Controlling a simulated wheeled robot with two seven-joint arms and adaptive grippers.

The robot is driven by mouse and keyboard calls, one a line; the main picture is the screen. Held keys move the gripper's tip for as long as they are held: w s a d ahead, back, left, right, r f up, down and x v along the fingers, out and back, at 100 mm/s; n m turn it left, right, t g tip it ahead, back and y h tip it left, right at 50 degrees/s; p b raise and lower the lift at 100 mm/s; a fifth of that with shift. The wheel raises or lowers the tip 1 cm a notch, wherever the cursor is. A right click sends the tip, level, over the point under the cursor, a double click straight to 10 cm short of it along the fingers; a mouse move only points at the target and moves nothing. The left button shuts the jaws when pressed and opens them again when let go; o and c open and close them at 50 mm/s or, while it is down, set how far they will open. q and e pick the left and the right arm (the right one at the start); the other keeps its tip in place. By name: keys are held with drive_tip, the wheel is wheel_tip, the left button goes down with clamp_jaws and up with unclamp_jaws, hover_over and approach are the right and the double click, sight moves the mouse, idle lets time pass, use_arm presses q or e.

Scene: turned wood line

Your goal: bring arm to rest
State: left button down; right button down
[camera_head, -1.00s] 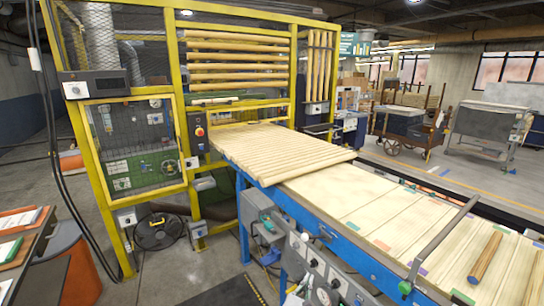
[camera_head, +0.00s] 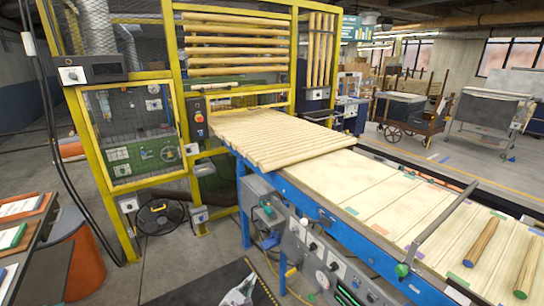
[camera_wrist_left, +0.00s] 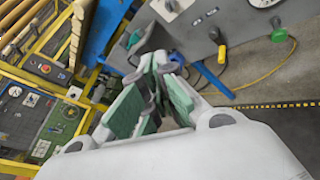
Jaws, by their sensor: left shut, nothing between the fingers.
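My left gripper (camera_head: 240,292) shows at the bottom edge of the head view, low over the grey floor and left of the blue conveyor frame (camera_head: 350,230). It also shows in the left wrist view (camera_wrist_left: 160,62), with green pads on its fingers. It is shut with nothing held between the fingers. Below the conveyor, the grey control boxes (camera_head: 325,265) stand to the right of the gripper. My right gripper is in neither view.
Wooden rods lie on the conveyor bed (camera_head: 420,205); two short ones with coloured ends (camera_head: 482,243) lie at its right. A yellow-framed machine cage (camera_head: 180,110) stands behind. A bench (camera_head: 40,235) and orange bin (camera_head: 85,245) are at left. Floor between is mostly open.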

use_arm(q)
drive_tip(key=a+f+m+y, duration=0.1)
drive_tip(key=a+f+y, duration=0.15)
drive_tip(key=a, duration=1.45)
drive_tip(key=s+a+f+n+g+y, duration=0.25)
drive_tip(key=s+a+f+n, duration=0.35)
drive_tip(key=a+f+n, duration=0.4)
drive_tip(key=s+a+f+n+g+y, duration=0.25)
drive_tip(key=s+a+f+n, duration=0.4)
drive_tip(key=a, duration=0.45)
drive_tip(key=s+a+f+n+g+y, duration=0.1)
drive_tip(key=s+a+f+n+g, duration=0.25)
drive_tip(key=s+a+n, duration=0.75)
drive_tip(key=s+a+f+n+g+y, duration=0.15)
drive_tip(key=s+a+f+n, duration=0.45)
drive_tip(key=s, duration=0.9)
drive_tip(key=s+a+f+n+g+y, duration=0.1)
drive_tip(key=s+a+f+n+g, duration=0.3)
drive_tip(key=s+a+n, duration=0.7)
drive_tip(key=s+d+f+h, duration=0.1)
drive_tip(key=s+d+f, duration=0.1)
drive_tip(key=d, duration=1.4)
drive_tip(key=s+d+f+h, duration=0.2)
drive_tip(key=d+f, duration=0.3)
drive_tip(key=d, duration=1.1)
drive_tip(key=s+d+f+h, duration=0.2)
drive_tip(key=d+f, duration=0.2)
drive_tip(key=d, duration=1.2)
drive_tip(key=shift+f+n, duration=0.15)
drive_tip(key=shift+n, duration=0.3)
